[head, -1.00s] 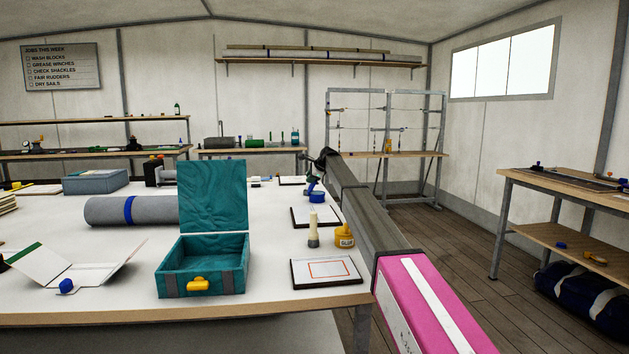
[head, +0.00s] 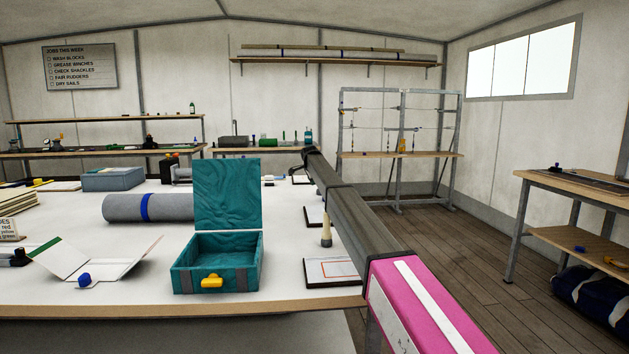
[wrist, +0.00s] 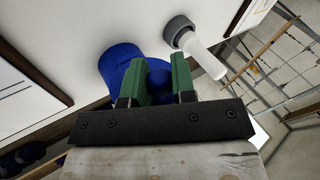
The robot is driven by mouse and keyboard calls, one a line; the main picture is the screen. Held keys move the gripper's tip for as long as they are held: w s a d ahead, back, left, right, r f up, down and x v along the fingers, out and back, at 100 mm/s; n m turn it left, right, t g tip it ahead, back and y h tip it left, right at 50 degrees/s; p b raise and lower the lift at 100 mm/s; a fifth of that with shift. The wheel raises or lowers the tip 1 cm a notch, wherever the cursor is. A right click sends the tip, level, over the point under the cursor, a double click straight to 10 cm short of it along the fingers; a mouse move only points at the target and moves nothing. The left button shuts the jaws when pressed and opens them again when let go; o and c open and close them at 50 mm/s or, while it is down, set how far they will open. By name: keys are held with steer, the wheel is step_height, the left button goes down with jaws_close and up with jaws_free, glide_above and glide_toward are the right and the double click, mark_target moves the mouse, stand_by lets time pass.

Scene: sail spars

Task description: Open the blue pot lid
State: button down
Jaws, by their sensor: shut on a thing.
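The blue pot (wrist: 118,68) shows in the wrist view, just beyond and to the left of my gripper (wrist: 158,68). My gripper's two green fingers are shut on a round blue knob (wrist: 158,82), which looks like that of the blue pot lid. The fingers hide part of the lid, and I cannot tell whether it sits on the pot or is apart from it. In the head view my own arm hides the pot and my gripper.
A pale bottle with a grey end (wrist: 200,48) is close to the right finger; it also stands beside my arm in the head view (head: 326,230). A framed card (head: 332,271) lies near the table's front edge. An open teal box (head: 218,263) stands left of it.

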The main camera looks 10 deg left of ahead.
steer(key=shift+a+f, duration=0.1)
steer(key=shift+f, duration=0.05)
stand_by(0.3)
steer(key=c, duration=0.9)
jaws_free()
steer(key=shift+c, duration=0.2)
steer(key=shift+s, duration=0.1)
steer(key=v, duration=1)
steer(key=shift+s+r, duration=0.2)
steer(key=shift+r, duration=0.1)
steer(key=shift+a, duration=0.1)
